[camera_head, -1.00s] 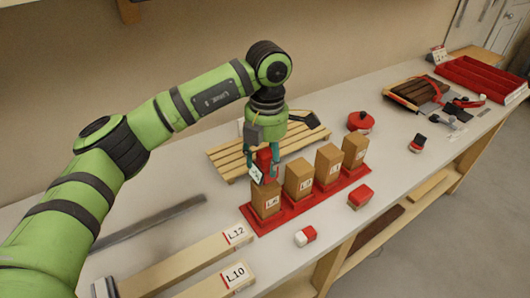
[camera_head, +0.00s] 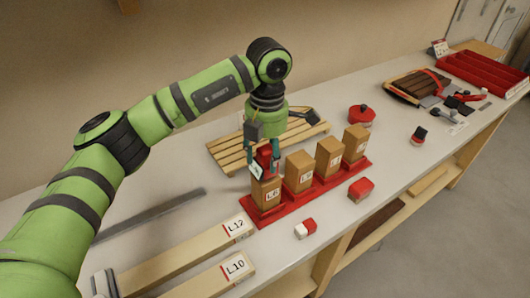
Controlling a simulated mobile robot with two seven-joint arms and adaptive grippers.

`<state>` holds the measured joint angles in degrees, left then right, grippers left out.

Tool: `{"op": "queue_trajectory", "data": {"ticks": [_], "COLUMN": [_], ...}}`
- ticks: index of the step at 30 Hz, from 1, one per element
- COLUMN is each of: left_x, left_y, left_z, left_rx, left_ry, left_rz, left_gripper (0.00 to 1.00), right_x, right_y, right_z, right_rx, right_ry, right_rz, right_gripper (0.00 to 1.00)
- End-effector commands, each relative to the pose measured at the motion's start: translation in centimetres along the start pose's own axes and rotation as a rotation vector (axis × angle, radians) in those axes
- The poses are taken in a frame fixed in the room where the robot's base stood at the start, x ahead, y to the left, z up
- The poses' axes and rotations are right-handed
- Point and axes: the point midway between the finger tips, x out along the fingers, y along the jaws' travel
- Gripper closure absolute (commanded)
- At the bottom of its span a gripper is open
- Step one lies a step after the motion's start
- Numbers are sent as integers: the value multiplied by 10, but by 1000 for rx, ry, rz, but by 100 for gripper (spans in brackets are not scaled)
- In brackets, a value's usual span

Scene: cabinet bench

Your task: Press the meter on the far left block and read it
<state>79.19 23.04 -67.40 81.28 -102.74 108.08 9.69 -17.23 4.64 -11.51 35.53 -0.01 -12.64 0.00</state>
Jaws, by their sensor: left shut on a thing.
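My left gripper (camera_head: 265,152) points down over the far left block (camera_head: 265,192) and is shut on the red meter (camera_head: 265,157). The meter has a pale display, too small to read, and sits at the block's top; I cannot tell whether it is pressed in. The wooden blocks, including the second (camera_head: 299,171), the third (camera_head: 329,157) and the far right one (camera_head: 355,142), stand upright in a row on a red tray (camera_head: 319,191). My right gripper is not in view.
A slatted wooden rack (camera_head: 228,154) lies behind the row. Boards marked L12 (camera_head: 190,255) and L10 (camera_head: 215,278) lie at front left. A red-and-white block (camera_head: 306,229) and a red-topped block (camera_head: 360,190) are in front. A red round container (camera_head: 361,116) stands behind right.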

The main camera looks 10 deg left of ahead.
Motion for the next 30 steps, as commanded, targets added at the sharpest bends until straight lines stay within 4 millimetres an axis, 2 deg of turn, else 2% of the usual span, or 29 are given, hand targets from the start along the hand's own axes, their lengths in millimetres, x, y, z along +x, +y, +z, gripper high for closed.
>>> {"op": "queue_trajectory", "data": {"ticks": [30], "left_x": [8], "left_y": [0], "left_z": [0], "left_rx": [0], "left_ry": [0], "left_rz": [0], "left_gripper": [88], "right_x": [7], "right_y": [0], "right_z": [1], "right_rx": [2], "right_ry": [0], "right_rz": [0], "right_gripper": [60]}}
